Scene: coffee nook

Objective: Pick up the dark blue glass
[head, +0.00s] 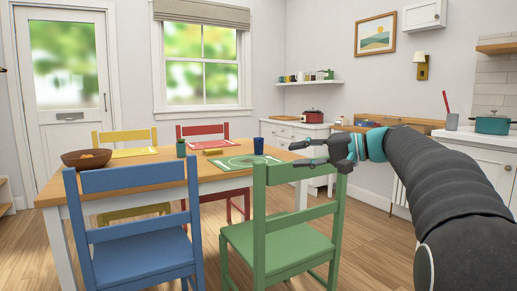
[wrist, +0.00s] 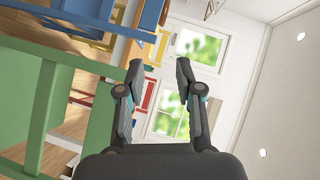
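The dark blue glass (head: 259,146) stands upright on the wooden dining table (head: 150,176), near its right end, just beyond the green placemat (head: 232,163). My gripper (head: 300,154) reaches in from the right in the head view, above the green chair and to the right of the glass, apart from it. In the wrist view the two fingers of my gripper (wrist: 157,75) are spread apart with nothing between them.
A green chair (head: 285,243) and a blue chair (head: 140,238) stand at the near side of the table. A brown bowl (head: 86,159), a green cup (head: 181,149) and a yellow placemat (head: 134,152) are on the table. A red pot (head: 312,116) sits on the back counter.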

